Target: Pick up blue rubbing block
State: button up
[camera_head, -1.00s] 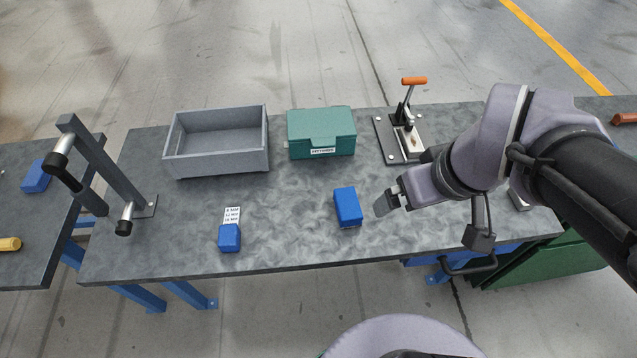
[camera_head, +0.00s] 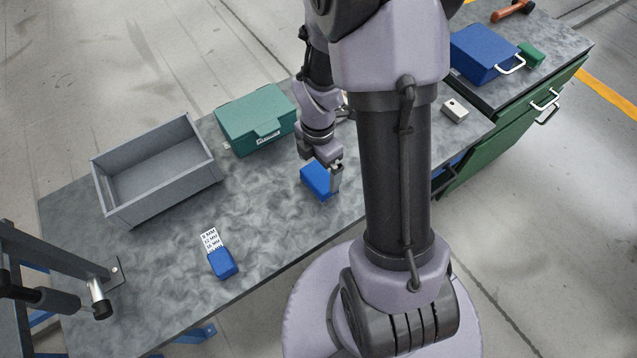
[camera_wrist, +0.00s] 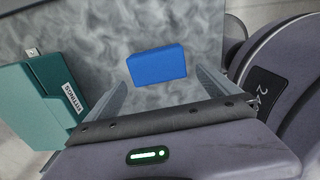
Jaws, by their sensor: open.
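A plain blue block (camera_head: 315,178) lies on the grey bench, partly hidden behind my gripper in the head view. A smaller blue block (camera_head: 223,264) with a white printed label lies nearer the front edge, to the left. My gripper (camera_head: 335,182) points down at the plain block. In the wrist view, the plain block (camera_wrist: 157,65) shows just beyond the open fingertips (camera_wrist: 161,80), roughly centred between them, with nothing held. I cannot tell how high the fingertips are above the bench, or whether they touch the block.
A grey open bin (camera_head: 155,165) stands at the back left, beside a closed teal fittings box (camera_head: 256,120). A metal stand (camera_head: 60,262) is at the left end. A blue case (camera_head: 484,52) sits on the right bench. Bench space between the two blocks is clear.

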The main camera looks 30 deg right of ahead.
aim_at(319, 176)
jog(key=f+b, duration=0.1)
jog(key=f, duration=0.1)
jog(key=f+b, duration=0.1)
jog(key=f, duration=0.1)
jog(key=f+b, duration=0.1)
jog(key=f, duration=0.1)
jog(key=shift+w+d, duration=0.25)
jog(key=shift+d, duration=0.05)
jog(key=shift+r, duration=0.15)
